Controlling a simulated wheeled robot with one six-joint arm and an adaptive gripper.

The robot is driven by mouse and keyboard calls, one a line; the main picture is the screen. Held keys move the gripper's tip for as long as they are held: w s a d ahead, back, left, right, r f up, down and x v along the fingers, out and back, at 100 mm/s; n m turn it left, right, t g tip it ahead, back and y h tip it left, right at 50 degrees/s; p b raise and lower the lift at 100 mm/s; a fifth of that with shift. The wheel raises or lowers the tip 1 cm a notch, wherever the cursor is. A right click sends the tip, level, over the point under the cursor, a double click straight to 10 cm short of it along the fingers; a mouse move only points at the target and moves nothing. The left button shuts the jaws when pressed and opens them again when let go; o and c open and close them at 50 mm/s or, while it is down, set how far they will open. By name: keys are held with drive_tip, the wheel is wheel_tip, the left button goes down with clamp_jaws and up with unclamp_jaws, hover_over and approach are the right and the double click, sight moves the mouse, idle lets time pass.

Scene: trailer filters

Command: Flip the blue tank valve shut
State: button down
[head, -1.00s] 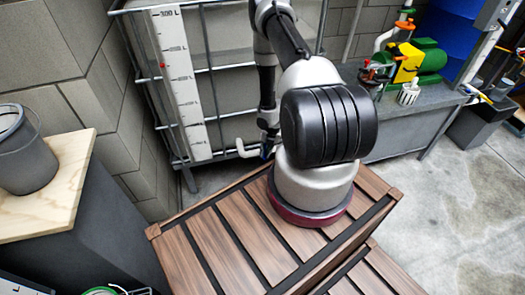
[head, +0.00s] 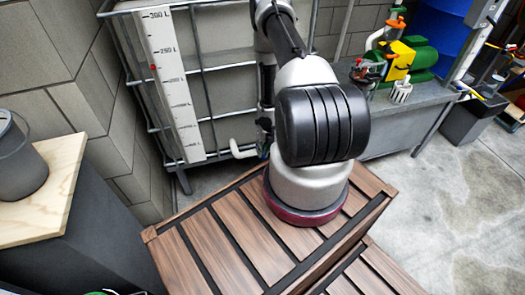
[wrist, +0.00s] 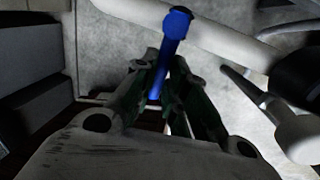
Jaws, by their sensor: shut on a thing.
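The blue tank valve handle (wrist: 172,45) shows in the wrist view as a blue lever with a round knob, next to a white pipe (wrist: 205,32). My gripper (wrist: 162,72) has its two dark green fingers on either side of the lever and is shut on it. In the head view my gripper (head: 265,135) is low in front of the caged tank (head: 225,75), beside the bent white outlet pipe (head: 241,150). The valve is mostly hidden there behind my gripper and arm.
A slatted wooden platform (head: 190,262) lies under my arm. A grey bucket (head: 20,160) stands on a wooden board at left. A green and yellow pump (head: 405,58) sits on a grey bench at right. Concrete floor (head: 440,200) is clear at right.

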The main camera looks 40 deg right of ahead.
drive_tip(key=c, duration=1.4)
unclamp_jaws()
drive_tip(key=shift+c, duration=0.2)
wheel_tip(320, 180, up, 12)
drive_tip(key=d, duration=0.2)
drive_tip(key=shift+s+d, duration=0.15)
drive_tip(key=shift+s, duration=0.25)
drive_tip(key=shift+f, duration=0.1)
